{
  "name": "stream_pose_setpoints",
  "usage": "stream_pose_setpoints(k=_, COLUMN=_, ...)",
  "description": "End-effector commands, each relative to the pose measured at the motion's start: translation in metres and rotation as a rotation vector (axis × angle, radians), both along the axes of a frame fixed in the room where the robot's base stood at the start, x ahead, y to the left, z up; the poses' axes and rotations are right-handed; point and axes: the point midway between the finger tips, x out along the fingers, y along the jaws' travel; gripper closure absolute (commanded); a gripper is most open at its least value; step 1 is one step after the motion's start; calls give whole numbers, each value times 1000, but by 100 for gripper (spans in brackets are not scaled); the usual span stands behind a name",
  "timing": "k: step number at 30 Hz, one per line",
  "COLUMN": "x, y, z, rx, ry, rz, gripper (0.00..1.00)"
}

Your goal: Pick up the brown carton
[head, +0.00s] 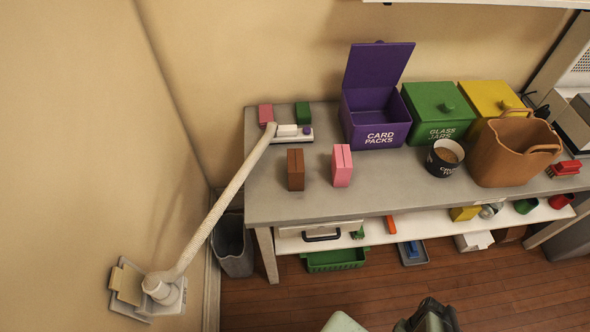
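The brown carton (295,171) stands upright on the grey table near its front left part. A pink carton of similar shape (342,167) stands a short way to its right, with a clear gap between them. A dark part (428,317) at the bottom edge looks like the end of my arm, cut off by the frame. It is well below and in front of the table, apart from the carton. Its fingers cannot be made out.
A pale hose (222,205) runs from the wall to the table, left of the brown carton. Behind stand smaller pink (265,115) and green cartons (302,113), and an open purple box (377,120). A dark cup (444,158) and brown basket (513,150) stand at right.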

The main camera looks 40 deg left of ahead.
Motion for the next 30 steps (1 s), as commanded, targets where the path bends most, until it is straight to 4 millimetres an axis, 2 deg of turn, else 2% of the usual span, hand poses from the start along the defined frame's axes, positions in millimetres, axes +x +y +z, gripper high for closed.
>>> stream_pose_setpoints(k=2, x=0, y=0, z=0, rx=0, ry=0, rz=0, gripper=100)
stream_pose_setpoints(k=5, x=0, y=0, z=0, rx=0, ry=0, rz=0, gripper=92)
stream_pose_setpoints(k=27, x=0, y=0, z=0, rx=0, ry=0, rz=0, gripper=21)
stream_pose_setpoints(k=30, x=0, y=0, z=0, rx=0, ry=0, rz=0, gripper=21)
